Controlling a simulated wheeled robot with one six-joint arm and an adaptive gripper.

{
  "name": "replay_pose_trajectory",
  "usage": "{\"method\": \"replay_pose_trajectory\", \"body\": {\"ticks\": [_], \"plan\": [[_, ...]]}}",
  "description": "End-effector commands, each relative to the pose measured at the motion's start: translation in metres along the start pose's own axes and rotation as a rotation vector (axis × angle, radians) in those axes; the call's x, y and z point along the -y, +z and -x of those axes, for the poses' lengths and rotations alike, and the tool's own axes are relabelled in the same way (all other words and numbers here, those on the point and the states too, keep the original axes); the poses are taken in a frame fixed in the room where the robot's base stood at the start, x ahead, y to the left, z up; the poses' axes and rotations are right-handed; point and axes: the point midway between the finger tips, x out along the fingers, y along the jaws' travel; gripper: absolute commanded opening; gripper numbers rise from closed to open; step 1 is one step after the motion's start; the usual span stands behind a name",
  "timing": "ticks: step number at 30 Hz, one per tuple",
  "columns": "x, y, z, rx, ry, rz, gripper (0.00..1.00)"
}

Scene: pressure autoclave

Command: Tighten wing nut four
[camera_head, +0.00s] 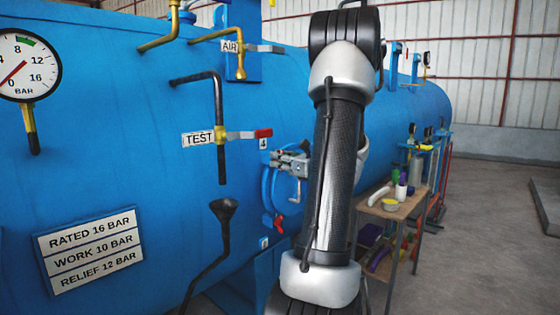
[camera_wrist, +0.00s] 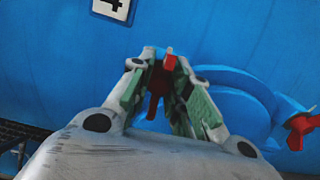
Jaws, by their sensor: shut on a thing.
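My gripper (camera_wrist: 166,68) is shut on a red wing nut (camera_wrist: 158,82) in the wrist view. Its two fingers stand on either side of the nut, close to the blue vessel wall. A plate marked 4 (camera_wrist: 112,8) sits on the wall above and to the left, and it also shows in the head view (camera_head: 263,143). In the head view my gripper (camera_head: 281,160) reaches left to the vessel, below and right of that plate. The held nut is hidden there.
Another red wing nut (camera_wrist: 301,130) is at the right in the wrist view, beside a blue curved rim (camera_wrist: 240,95). In the head view, a TEST valve (camera_head: 225,135) and pressure gauge (camera_head: 25,65) are on the vessel. A cluttered side table (camera_head: 398,210) stands to the right.

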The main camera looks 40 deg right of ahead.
Motion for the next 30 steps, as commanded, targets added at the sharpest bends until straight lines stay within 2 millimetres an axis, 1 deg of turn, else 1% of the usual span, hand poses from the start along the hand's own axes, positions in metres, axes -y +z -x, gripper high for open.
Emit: {"method": "replay_pose_trajectory", "body": {"ticks": [1, 6, 20, 21, 22, 30], "plan": [[-0.0002, -0.0026, 0.0009, -0.005, 0.0, -0.017, 0.0], [-0.0001, -0.0027, 0.0009, -0.006, 0.0, -0.05, 0.0], [-0.0003, -0.003, 0.0009, -0.006, 0.0, -0.06, 0.0], [-0.0003, -0.003, 0.001, -0.006, 0.0, -0.059, 0.26], [-0.0002, -0.0029, 0.0009, -0.006, 0.0, -0.059, 0.29], [0.0, -0.0013, 0.0006, -0.003, 0.0, -0.057, 0.29]]}}
